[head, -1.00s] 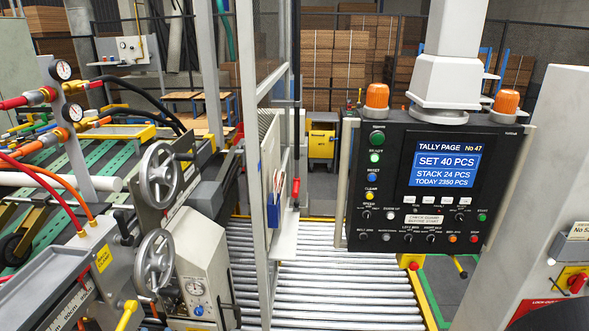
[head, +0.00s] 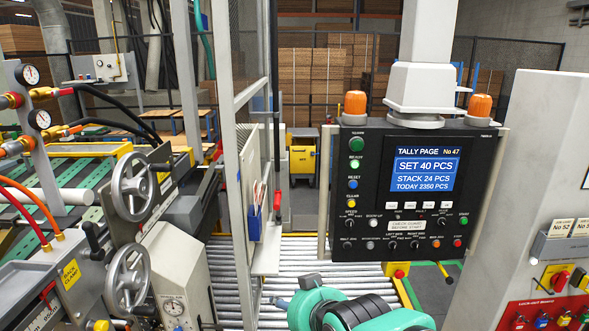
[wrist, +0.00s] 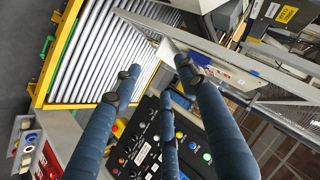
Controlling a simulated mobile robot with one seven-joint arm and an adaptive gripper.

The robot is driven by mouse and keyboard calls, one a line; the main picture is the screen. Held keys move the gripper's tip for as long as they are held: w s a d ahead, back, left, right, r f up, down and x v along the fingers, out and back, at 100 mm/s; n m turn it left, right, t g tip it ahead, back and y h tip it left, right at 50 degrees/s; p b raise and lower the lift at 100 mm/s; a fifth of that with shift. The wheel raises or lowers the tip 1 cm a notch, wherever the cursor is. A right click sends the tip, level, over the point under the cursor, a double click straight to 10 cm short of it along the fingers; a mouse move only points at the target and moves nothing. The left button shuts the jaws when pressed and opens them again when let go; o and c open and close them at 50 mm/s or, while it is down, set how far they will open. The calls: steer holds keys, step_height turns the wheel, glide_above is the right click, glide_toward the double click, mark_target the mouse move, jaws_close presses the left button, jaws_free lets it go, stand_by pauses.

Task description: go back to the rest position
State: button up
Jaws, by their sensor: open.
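My gripper (wrist: 160,80) shows in the wrist view as three blue-wrapped fingers with dark joints. The fingers are spread apart, with nothing between them. Beyond them lie the black control panel (wrist: 140,145) and the roller conveyor (wrist: 95,55). In the head view, teal and dark parts of my arm show at the bottom, in front of the rollers; the gripper's fingers cannot be made out there.
The control panel (head: 375,225) hangs right of centre, its screen reading SET 40 PCS. Handwheels (head: 128,190) stand at left, beside a grey post and mesh guard (head: 238,150). A grey cabinet (head: 530,180) with a red lockout board (head: 540,314) stands at right.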

steer(key=s+d+g+h+b, duration=0.1)
steer(key=s+d+h, duration=0.1)
steer(key=s+d, duration=0.6)
steer(key=s+d+r+n+g+h+b, duration=0.1)
steer(key=s+d+g+h, duration=0.1)
steer(key=s+d, duration=0.7)
steer(key=d, duration=0.4)
steer(key=shift+d+g+b, duration=0.3)
steer(key=shift+d+b, duration=0.05)
steer(key=shift+d, duration=0.05)
steer(key=shift+o, duration=0.6)
